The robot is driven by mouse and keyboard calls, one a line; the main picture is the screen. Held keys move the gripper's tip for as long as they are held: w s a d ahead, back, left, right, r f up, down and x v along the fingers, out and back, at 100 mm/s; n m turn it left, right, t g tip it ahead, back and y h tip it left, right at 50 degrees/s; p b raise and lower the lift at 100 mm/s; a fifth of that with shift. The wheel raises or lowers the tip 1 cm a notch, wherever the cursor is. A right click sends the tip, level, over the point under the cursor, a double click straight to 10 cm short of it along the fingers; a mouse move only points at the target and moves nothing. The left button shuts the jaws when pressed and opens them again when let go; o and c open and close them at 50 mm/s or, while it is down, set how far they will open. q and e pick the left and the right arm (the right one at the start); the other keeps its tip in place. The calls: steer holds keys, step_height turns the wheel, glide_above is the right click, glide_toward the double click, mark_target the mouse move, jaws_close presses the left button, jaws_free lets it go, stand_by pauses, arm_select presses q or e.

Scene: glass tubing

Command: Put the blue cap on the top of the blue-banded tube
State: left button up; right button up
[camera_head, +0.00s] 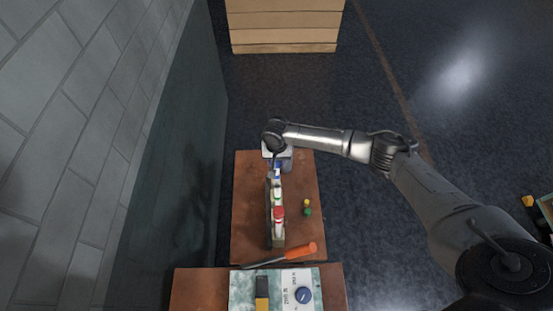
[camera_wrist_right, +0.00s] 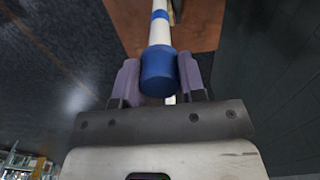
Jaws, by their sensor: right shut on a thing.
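The blue cap (camera_wrist_right: 158,74) is between the two purple fingers of my right gripper (camera_wrist_right: 158,82), which is shut on it. The white tube with the blue band (camera_wrist_right: 160,14) lines up with the cap in the right wrist view, and its end meets the cap there; whether the cap is seated cannot be told. In the head view my right gripper (camera_head: 277,160) is over the far end of the rack (camera_head: 277,241), where the blue-banded tube (camera_head: 277,179) stands. The gripper hides much of the cap there. My left gripper is not in view.
Other tubes stand in the rack, one with a red top (camera_head: 279,212). A yellow cap (camera_head: 307,202) and a green cap (camera_head: 308,212) lie right of it. An orange-handled tool (camera_head: 300,251) lies at the near edge. A wall (camera_head: 165,170) rises at left.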

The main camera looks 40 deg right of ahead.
steer(key=shift+f, duration=0.3)
stand_by(0.5)
steer(key=shift+f, duration=0.3)
stand_by(0.4)
steer(key=o, duration=1.5)
steer(key=shift+r, duration=0.1)
